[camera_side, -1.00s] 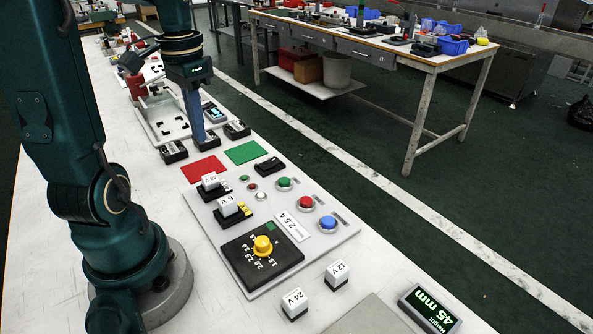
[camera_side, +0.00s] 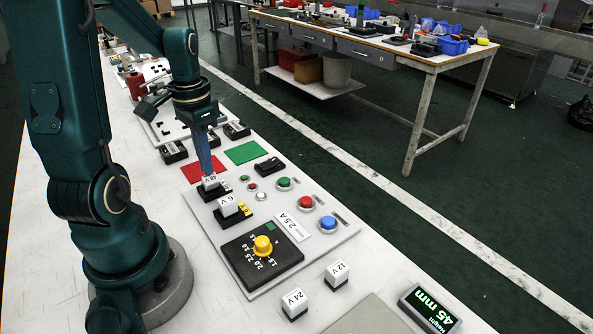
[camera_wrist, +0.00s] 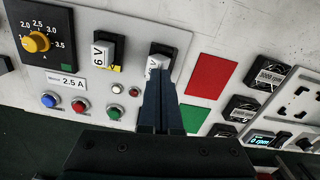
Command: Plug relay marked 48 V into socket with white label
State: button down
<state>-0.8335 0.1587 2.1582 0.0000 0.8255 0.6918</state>
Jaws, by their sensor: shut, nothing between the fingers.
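The white relay marked 48 V (camera_side: 210,181) sits upright in a black socket (camera_side: 207,194) on the grey panel; it also shows in the wrist view (camera_wrist: 156,62). A pale label seems to lie at this socket's right side, but it is small and partly covered. My gripper (camera_side: 208,172) is shut and empty, its blue fingers pointing down right at the top of this relay; I cannot tell whether they touch it. In the wrist view the fingers (camera_wrist: 161,80) hide the relay's lower part. The relay marked 6 V (camera_side: 229,205) sits in the neighbouring socket with a yellow label (camera_side: 245,210).
Relays marked 12 V (camera_side: 337,275) and 24 V (camera_side: 295,304) stand loose on the table. The panel carries a yellow dial (camera_side: 262,245) and several push buttons. Red (camera_side: 193,169) and green (camera_side: 242,152) mats lie behind it. A height display (camera_side: 430,308) reads 45 mm.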

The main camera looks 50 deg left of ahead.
jog(key=shift+f, duration=0.25)
dwell(0.4)
jog(key=shift+r, duration=3.65)
jog(key=s+d+r+m+t, duration=0.1)
jog(key=d+t, duration=0.4)
jog(key=d, duration=1.2)
jog(key=shift+s+d+r+m+t, duration=0.2)
jog(key=shift+s+r+m+t, duration=0.15)
jog(key=shift+r, duration=0.25)
jog(key=c, duration=1.5)
grip_release()
jog(key=shift+c, duration=0.2)
